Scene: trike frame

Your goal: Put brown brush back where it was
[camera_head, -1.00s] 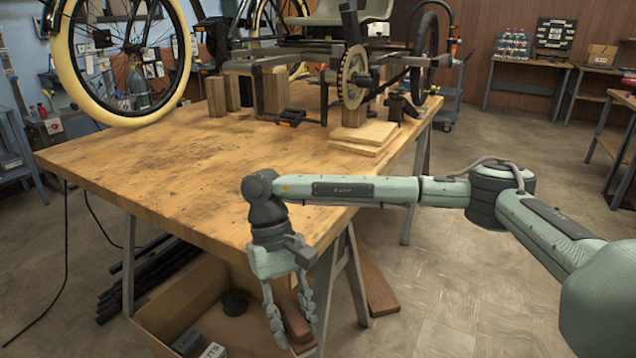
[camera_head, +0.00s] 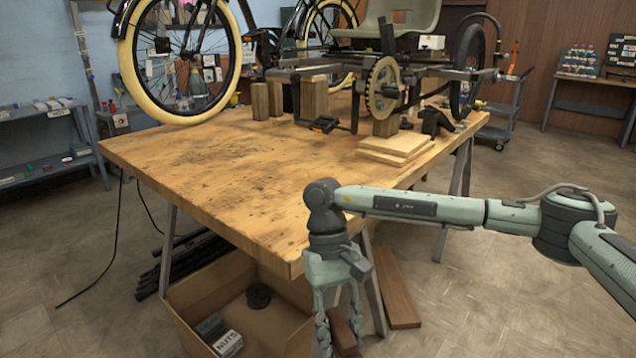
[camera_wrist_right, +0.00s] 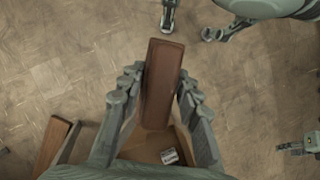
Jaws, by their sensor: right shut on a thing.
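The brown brush (camera_head: 343,328) is a long brown block held between the fingers of my right gripper (camera_head: 338,322), which points down just off the near edge of the workbench. In the right wrist view, the brush (camera_wrist_right: 160,85) sits between both fingers of the right gripper (camera_wrist_right: 155,95), above the floor and a cardboard box (camera_wrist_right: 150,145). The brush's underside is hidden. My left gripper does not show in the head view.
The wooden workbench (camera_head: 200,165) carries a trike frame (camera_head: 385,85) on wooden blocks. Its near top is bare. The cardboard box (camera_head: 185,325) on the floor holds a box marked NUTS (camera_head: 228,343) and a dark round item (camera_head: 259,296).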

